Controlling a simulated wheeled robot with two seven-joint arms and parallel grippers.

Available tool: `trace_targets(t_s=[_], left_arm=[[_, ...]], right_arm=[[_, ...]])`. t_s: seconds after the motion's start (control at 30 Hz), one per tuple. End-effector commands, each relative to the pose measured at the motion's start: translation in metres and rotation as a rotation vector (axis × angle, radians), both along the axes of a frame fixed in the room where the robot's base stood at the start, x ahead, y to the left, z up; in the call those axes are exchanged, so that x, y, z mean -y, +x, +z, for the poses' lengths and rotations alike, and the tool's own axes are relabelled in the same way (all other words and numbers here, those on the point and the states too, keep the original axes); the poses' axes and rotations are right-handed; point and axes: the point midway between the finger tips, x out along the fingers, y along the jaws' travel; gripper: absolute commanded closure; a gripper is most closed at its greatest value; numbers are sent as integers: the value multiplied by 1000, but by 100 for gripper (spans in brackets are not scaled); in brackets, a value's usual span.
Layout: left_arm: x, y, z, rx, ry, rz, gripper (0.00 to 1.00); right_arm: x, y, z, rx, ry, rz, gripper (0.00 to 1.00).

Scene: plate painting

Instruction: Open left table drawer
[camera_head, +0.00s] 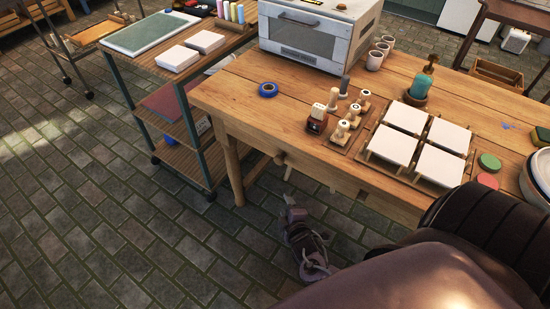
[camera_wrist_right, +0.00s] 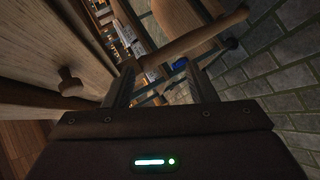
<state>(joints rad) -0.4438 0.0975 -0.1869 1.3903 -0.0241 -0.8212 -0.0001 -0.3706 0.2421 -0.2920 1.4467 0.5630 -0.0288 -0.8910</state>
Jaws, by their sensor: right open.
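The wooden work table (camera_head: 240,98) has a left drawer front (camera_head: 255,143) under its top, with a small round wooden knob (camera_head: 280,158). The drawer looks closed. In the right wrist view the knob (camera_wrist_right: 70,83) stands out from a wooden face, left of the fingers and apart from them. My right gripper (camera_head: 289,200) is below the knob in front of the table, pointing up towards the table edge. In the wrist view its two fingers (camera_wrist_right: 161,75) are spread with nothing held between them. My left gripper is not in view.
A table leg (camera_head: 231,165) stands left of the drawer; it also crosses ahead of the fingers in the wrist view (camera_wrist_right: 195,38). A shelf cart (camera_head: 135,72) stands left of the table. Floor in front is clear.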

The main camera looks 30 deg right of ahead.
Motion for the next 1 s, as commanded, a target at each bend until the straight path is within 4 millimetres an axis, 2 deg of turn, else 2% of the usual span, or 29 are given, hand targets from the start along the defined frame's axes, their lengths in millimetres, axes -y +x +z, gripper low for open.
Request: trace_targets(t_s=[0.03, 0.1, 0.2, 0.3, 0.4, 0.57, 0.8, 1.0], left_arm=[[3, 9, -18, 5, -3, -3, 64], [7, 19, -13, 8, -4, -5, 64], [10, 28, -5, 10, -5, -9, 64], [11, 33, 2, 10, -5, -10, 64], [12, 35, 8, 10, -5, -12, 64], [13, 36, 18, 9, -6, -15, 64], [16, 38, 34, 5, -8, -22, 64], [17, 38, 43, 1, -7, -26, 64]], right_arm=[[1, 14, 2, 70, -73, 16, 49], [2, 26, 30, 148, -173, 23, 49], [5, 33, 64, 228, -282, 14, 49], [6, 35, 88, 275, -349, 4, 49], [7, 37, 100, 296, -382, -5, 49], [15, 53, 106, 302, -394, -8, 49], [29, 89, 104, 299, -391, -7, 49], [36, 105, 104, 298, -389, -6, 49]])
